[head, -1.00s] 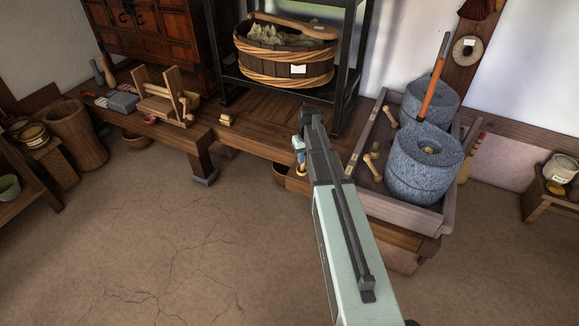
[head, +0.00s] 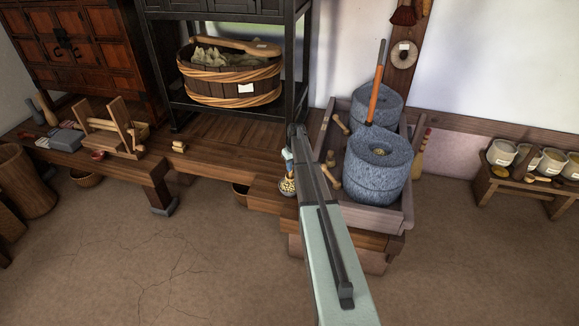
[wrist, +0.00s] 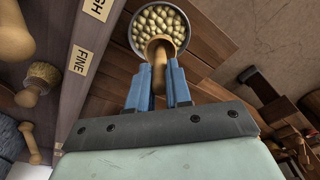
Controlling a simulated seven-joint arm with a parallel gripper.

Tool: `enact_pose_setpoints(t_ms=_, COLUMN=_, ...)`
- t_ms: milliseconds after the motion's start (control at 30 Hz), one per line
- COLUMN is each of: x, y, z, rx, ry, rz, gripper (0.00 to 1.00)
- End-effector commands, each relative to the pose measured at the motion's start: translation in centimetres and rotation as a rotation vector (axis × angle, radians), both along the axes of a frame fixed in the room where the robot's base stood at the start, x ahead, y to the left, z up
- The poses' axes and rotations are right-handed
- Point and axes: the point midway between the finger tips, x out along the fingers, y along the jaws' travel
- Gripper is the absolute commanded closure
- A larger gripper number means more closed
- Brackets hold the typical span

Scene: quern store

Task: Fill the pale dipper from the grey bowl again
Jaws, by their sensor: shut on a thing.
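My gripper (wrist: 158,84) has its blue fingers shut on the handle of the pale wooden dipper (wrist: 161,50) in the wrist view. The dipper's head is at the near side of the grey bowl (wrist: 133,33), overlapping its rim. The bowl is full of pale, bean-like grains. I cannot tell whether the dipper's head touches the grains or holds any. In the head view the bowl (head: 287,187) shows below my gripper (head: 289,163), at the left of the stone mill's tray. My arm hides part of it, and the dipper is hardly visible there.
Stone querns (head: 376,165) stand in a wooden tray (head: 398,220) right of my arm, one with an orange-handled rod. A low stool (head: 520,188) with several pale cups (head: 502,152) stands at far right. The floor in front is clear.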

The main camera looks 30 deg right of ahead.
Motion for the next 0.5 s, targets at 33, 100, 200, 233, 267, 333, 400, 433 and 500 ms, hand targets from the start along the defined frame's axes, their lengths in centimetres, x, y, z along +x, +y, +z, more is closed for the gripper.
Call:
enact_pose_setpoints(t_ms=33, x=0.0, y=0.0, z=-0.2, rx=0.0, ry=0.0, rz=0.0, gripper=1.0)
enact_pose_setpoints(t_ms=100, x=0.0, y=0.0, z=-0.5, rx=0.0, ry=0.0, rz=0.0, gripper=1.0)
enact_pose_setpoints(t_ms=200, x=0.0, y=0.0, z=-1.0, rx=0.0, ry=0.0, rz=0.0, gripper=1.0)
enact_pose_setpoints(t_ms=233, x=0.0, y=0.0, z=-1.2, rx=0.0, ry=0.0, rz=0.0, gripper=1.0)
enact_pose_setpoints(t_ms=267, x=0.0, y=0.0, z=-1.4, rx=0.0, ry=0.0, rz=0.0, gripper=1.0)
enact_pose_setpoints(t_ms=333, x=0.0, y=0.0, z=-1.8, rx=0.0, ry=0.001, rz=0.0, gripper=1.0)
enact_pose_setpoints(t_ms=400, x=0.0, y=0.1, z=-2.3, rx=0.0, ry=0.001, rz=0.0, gripper=1.0)
enact_pose_setpoints(t_ms=433, x=0.0, y=0.0, z=-2.5, rx=0.0, ry=0.001, rz=0.0, gripper=1.0)
enact_pose_setpoints(t_ms=500, x=0.0, y=0.1, z=-2.9, rx=0.0, ry=0.001, rz=0.0, gripper=1.0)
